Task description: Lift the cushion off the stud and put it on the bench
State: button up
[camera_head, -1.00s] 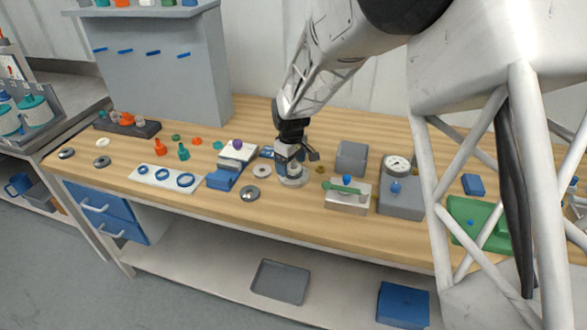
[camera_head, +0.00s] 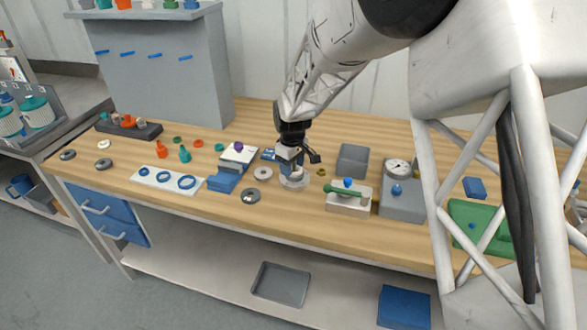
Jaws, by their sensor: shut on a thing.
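My gripper (camera_head: 292,168) is at the middle of the wooden bench (camera_head: 225,212), pointing down, with its fingers low over a pale round piece (camera_head: 294,183). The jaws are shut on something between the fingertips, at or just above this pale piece. I take the held thing to be the cushion, but it is small and largely hidden by the fingers. The stud cannot be made out, and I cannot tell whether the cushion is clear of it.
A white ring (camera_head: 263,173) and a dark disc (camera_head: 250,196) lie left of my gripper. A pale block with a green bar (camera_head: 345,191), a grey box (camera_head: 353,158) and a gauge block (camera_head: 400,205) stand to its right. Bare wood lies in front.

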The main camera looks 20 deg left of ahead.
jog(key=shift+r, duration=0.15)
notch_tip(320, 180, up, 10)
dwell(0.6)
dwell(0.6)
jog(key=shift+r, duration=1.35)
jog(key=shift+s, duration=0.1)
jog(key=s+d+f+n, duration=0.3)
jog(key=s+d+n, duration=0.2)
jog(key=s, duration=0.4)
jog(key=s+d+f+n, duration=0.4)
jog(key=s+d+n, duration=0.2)
jog(key=s, duration=0.3)
jog(key=s+d+f+n, duration=0.4)
jog(key=s+n, duration=0.3)
jog(key=s, duration=0.2)
jog(key=shift+s+d, duration=0.15)
jog(key=shift+d, duration=0.5)
